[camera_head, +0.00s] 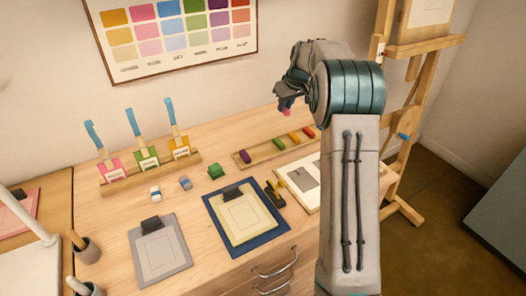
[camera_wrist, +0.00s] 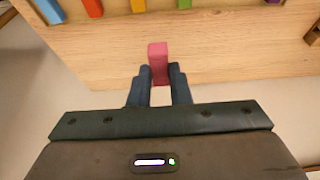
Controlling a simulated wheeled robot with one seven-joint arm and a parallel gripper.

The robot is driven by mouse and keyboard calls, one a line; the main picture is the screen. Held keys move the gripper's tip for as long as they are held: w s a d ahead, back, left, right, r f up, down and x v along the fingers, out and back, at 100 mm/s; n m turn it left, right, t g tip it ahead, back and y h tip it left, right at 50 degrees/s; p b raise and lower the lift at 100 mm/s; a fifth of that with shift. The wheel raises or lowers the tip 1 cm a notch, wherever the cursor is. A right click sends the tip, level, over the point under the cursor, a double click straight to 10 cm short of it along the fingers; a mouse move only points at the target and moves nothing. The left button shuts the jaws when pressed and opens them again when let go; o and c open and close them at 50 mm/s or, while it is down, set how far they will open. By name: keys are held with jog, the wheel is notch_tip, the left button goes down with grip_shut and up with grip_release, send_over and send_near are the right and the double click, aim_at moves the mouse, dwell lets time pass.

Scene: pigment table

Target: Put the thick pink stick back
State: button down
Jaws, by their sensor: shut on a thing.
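My gripper (camera_wrist: 158,85) is shut on the thick pink stick (camera_wrist: 158,55), which stands out between the two dark fingers in the wrist view. The wooden stick tray (camera_head: 263,153) holds a purple stick (camera_head: 245,157), then a bare stretch, then green (camera_head: 280,143), orange (camera_head: 294,137) and red (camera_head: 308,132) sticks. The wrist view also shows a blue stick (camera_wrist: 47,10) at the row's end. The pink stick is apart from the tray.
A wooden rack (camera_head: 150,173) with three blue-handled tools stands at the left. A green block (camera_head: 216,171), small blocks and clipboards (camera_head: 242,212) lie in front of the tray. A colour chart (camera_head: 170,33) hangs on the wall. An easel (camera_head: 408,110) stands at the right.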

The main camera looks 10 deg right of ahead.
jog(key=p, duration=0.1)
send_over(262, 151)
jog(key=s, duration=0.1)
jog(key=f, duration=0.6)
jog(key=shift+d+f, duration=0.2)
jog(key=shift+d, duration=0.05)
jog(key=shift+s+a+f, duration=0.1)
jog(key=shift+s+f, duration=0.05)
jog(key=shift+f, duration=0.1)
jog(key=shift+f+p, duration=0.5)
jog(key=shift+f, duration=1.4)
jog(key=c, duration=1.3)
grip_release()
jog(key=shift+c, duration=0.2)
jog(key=shift+r, duration=0.1)
jog(key=b+v, duration=0.1)
jog(key=v, duration=1.1)
jog(key=s+a+r+m+g+h, duration=0.1)
jog(key=s+r+m, duration=0.1)
jog(key=s, duration=2.9)
jog(key=shift+s+a+r+m, duration=0.25)
jog(key=shift+s+a+m, duration=0.1)
jog(key=shift+m, duration=0.45)
